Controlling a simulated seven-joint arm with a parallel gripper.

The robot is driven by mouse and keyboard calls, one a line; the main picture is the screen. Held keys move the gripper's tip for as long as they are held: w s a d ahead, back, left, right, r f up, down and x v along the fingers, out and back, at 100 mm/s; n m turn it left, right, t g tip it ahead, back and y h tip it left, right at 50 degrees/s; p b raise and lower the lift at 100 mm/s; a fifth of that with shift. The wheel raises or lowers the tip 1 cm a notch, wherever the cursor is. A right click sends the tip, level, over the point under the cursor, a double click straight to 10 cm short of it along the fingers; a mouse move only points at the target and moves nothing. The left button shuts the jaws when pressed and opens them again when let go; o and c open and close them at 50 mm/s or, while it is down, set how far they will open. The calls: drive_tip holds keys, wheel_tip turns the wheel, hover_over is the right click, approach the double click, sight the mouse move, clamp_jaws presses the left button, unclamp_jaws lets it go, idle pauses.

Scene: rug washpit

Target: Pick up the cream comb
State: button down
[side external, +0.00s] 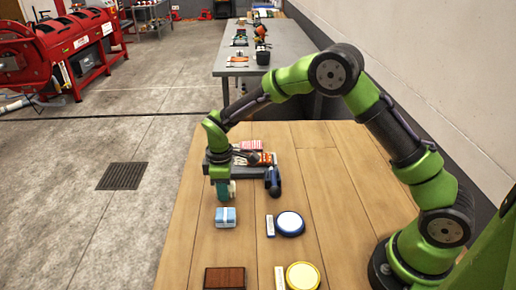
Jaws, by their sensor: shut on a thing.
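My gripper (224,192) points down above the left part of the wooden table, by the front of a dark tray. It is shut on a small cream thing (233,187), which shows at the right of the teal fingers. Its colour fits the cream comb, but it is too small and too covered by the fingers to show teeth. I cannot tell whether it is clear of the table.
The dark tray (209,170) holds several small items. A dark blue object (272,181) is beside it. Nearer are a light blue bundle (226,217), a white disc (290,223), a yellow disc (303,276) and a brown block (225,278). The table's right side is clear.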

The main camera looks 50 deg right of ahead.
drive_tip(key=shift+r, duration=0.75)
drive_tip(key=shift+s+d+r, duration=0.1)
drive_tip(key=shift+s+r, duration=0.1)
drive_tip(key=shift+r, duration=0.9)
drive_tip(key=s+d, duration=0.1)
drive_tip(key=s, duration=0.4)
drive_tip(key=s+d, duration=0.1)
drive_tip(key=s, duration=0.4)
drive_tip(key=s+d+r, duration=0.1)
drive_tip(key=s, duration=0.4)
drive_tip(key=shift+s+r, duration=0.1)
drive_tip(key=shift+s, duration=0.05)
